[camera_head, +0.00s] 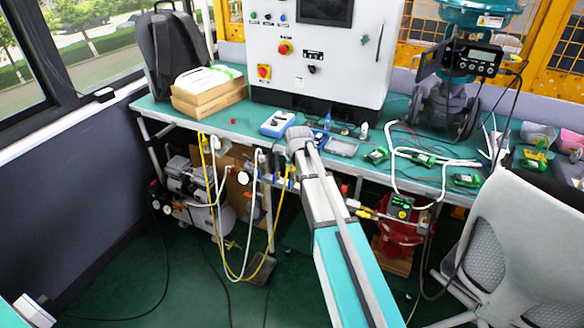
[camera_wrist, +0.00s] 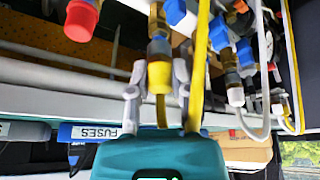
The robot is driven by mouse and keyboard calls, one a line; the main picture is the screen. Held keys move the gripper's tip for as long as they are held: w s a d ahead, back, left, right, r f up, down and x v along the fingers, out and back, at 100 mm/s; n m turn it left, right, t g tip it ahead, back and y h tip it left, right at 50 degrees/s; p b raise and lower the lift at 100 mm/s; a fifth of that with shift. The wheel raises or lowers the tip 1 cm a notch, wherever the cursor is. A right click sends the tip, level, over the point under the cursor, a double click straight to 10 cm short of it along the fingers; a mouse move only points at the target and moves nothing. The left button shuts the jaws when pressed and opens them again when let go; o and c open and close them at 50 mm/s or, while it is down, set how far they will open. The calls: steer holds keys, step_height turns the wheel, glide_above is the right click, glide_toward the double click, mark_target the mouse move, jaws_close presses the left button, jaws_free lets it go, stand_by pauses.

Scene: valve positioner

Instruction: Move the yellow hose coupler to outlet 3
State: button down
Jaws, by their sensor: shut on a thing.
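In the wrist view, my gripper (camera_wrist: 159,70) is shut on the yellow hose coupler (camera_wrist: 159,78), with one grey finger on each side. The coupler lines up with a brass and blue outlet fitting (camera_wrist: 159,45) and appears to meet it; I cannot tell whether it is locked on. Its yellow hose (camera_wrist: 201,60) also runs past the right finger. Another outlet with a blue valve and a white coupler (camera_wrist: 235,95) is to the right. A red-capped fitting (camera_wrist: 81,20) is at upper left. No outlet numbers are readable. In the head view my arm hides the gripper.
The green bench (camera_head: 215,118) overhangs the outlets. Yellow hose (camera_head: 237,272) and white hose loops hang below its edge. A compressor (camera_head: 200,205) stands underneath at left. A grey chair (camera_head: 525,240) is at right. In the wrist view a grey rail (camera_wrist: 60,98) passes behind the fingers.

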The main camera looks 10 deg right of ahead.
steer(key=shift+f, duration=0.25)
steer(key=shift+c, duration=2.3)
jaws_free()
steer(key=s+f+g, duration=0.1)
steer(key=s+g, duration=0.4)
steer(key=s, duration=2.5)
step_height(320, 180, up, 16)
steer(key=w+p, duration=0.1)
steer(key=p, duration=1.5)
steer(key=shift+a, duration=0.2)
steer(key=shift+f, duration=0.1)
